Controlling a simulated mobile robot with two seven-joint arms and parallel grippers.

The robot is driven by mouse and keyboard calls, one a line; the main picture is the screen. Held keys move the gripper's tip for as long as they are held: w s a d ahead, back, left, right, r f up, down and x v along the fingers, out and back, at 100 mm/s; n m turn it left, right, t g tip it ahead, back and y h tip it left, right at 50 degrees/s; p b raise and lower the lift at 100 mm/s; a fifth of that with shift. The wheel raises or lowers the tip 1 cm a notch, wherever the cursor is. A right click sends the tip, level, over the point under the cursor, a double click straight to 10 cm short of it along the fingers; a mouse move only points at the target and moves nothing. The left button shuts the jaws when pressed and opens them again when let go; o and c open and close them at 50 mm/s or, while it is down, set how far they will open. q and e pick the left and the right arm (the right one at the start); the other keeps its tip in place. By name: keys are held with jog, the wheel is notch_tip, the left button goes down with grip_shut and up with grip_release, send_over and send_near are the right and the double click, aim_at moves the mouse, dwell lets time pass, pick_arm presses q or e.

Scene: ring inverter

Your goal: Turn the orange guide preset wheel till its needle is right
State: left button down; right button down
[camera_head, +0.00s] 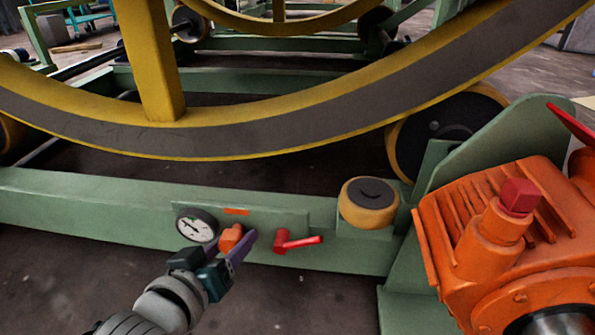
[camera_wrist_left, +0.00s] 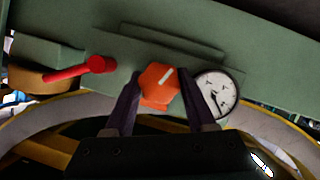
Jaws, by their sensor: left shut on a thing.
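The orange guide preset wheel (camera_head: 231,236) is a small faceted knob on the green panel of the frame. In the left wrist view the wheel (camera_wrist_left: 157,88) shows a white mark slanting to the upper right. My left gripper (camera_head: 233,243) is shut on the wheel; its two purple fingers stand on either side of it in the left wrist view (camera_wrist_left: 158,95). The round white gauge (camera_head: 197,226) with a dark rim is beside the wheel, and also shows in the left wrist view (camera_wrist_left: 214,94). Its dark needle is small, and its exact reading is hard to tell. My right gripper is out of view.
A red lever (camera_head: 298,242) sticks out of the panel just right of the wheel. A yellow-rimmed roller (camera_head: 368,205) and an orange motor (camera_head: 500,240) stand farther right. A large yellow and grey ring (camera_head: 300,120) rises behind. The floor before the panel is clear.

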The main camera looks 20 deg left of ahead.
pick_arm(q)
jog(key=shift+r+m+y, duration=0.1)
jog(key=shift+m+y, duration=0.4)
jog(key=shift+m, duration=0.2)
jog(key=shift+c, duration=2)
grip_release()
jog(key=shift+o, duration=0.9)
jog(key=shift+d, duration=0.2)
jog(key=shift+a, duration=0.1)
